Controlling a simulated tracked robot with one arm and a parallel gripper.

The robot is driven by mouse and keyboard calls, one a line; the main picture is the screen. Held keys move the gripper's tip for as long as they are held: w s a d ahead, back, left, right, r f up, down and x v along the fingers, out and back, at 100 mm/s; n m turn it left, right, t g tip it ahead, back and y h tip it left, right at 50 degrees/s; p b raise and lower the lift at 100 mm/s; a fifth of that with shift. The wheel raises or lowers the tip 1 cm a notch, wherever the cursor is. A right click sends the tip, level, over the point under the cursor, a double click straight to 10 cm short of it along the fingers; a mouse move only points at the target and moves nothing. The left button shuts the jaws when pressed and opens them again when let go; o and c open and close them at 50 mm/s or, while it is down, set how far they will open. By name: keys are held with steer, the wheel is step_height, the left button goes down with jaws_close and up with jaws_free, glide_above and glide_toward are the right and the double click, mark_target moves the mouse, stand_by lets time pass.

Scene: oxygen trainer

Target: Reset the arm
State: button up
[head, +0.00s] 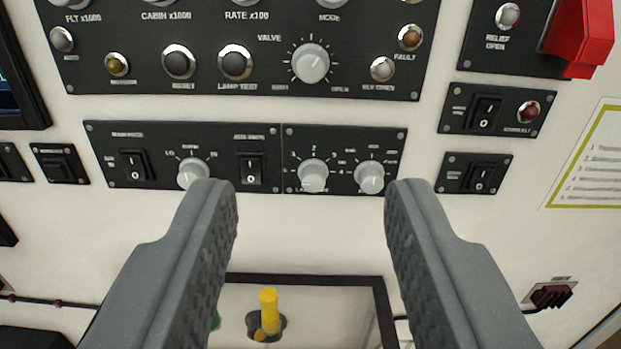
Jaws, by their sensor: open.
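My gripper (312,205) is open and empty, its two grey fingers spread wide in the lower half of the head view. It faces a white panel wall (290,240) with black control plates. Between and just above the fingertips is a black plate with rocker switches and white knobs, among them a knob (313,175) near the middle. No object is between the fingers. I cannot tell how far the fingertips are from the panel.
A black plate (340,85) with a VALVE knob (310,63) and buttons is above. A red guard (580,38) juts out at top right. Below, a yellow lever (269,311) stands in a black-framed opening (305,281). A dark connector (550,297) is at lower right.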

steer(key=s+f+g+b, duration=0.1)
steer(key=s+b, duration=0.3)
steer(key=s, duration=0.8)
steer(key=s+f+g+b, duration=0.1)
steer(key=s+f+b, duration=0.2)
steer(key=s, duration=0.9)
steer(key=shift+s+d+f+b, duration=0.25)
steer(key=shift+f+b, duration=0.1)
steer(key=shift+f, duration=0.2)
stand_by(3.5)
